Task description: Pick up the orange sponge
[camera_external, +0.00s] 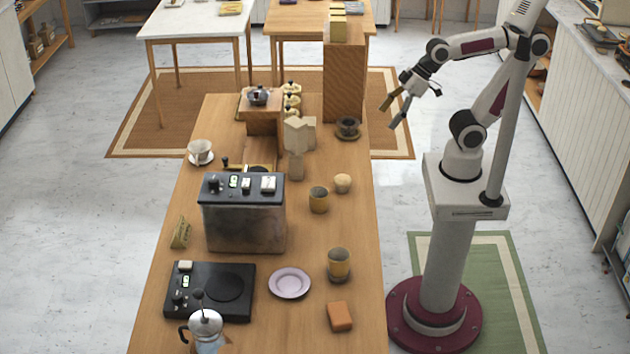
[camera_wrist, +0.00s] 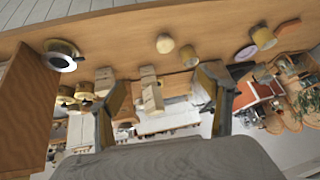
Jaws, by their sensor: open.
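The orange sponge (camera_external: 340,316) lies flat on the near right corner of the wooden cart top (camera_external: 300,325), close to its right edge. In the wrist view a small orange-brown shape at the upper right looks like the same sponge (camera_wrist: 290,25). My gripper (camera_external: 393,110) is open and empty, raised beyond the cart's right edge near its far end, well away from the sponge. In the wrist view my gripper's (camera_wrist: 163,88) two fingers are spread with nothing held between them.
Another cup (camera_external: 318,200), a muffin-like item (camera_external: 342,183) and a dark cup on a saucer (camera_external: 348,128) line the right side. A tall wooden block (camera_external: 344,85) stands at the far end.

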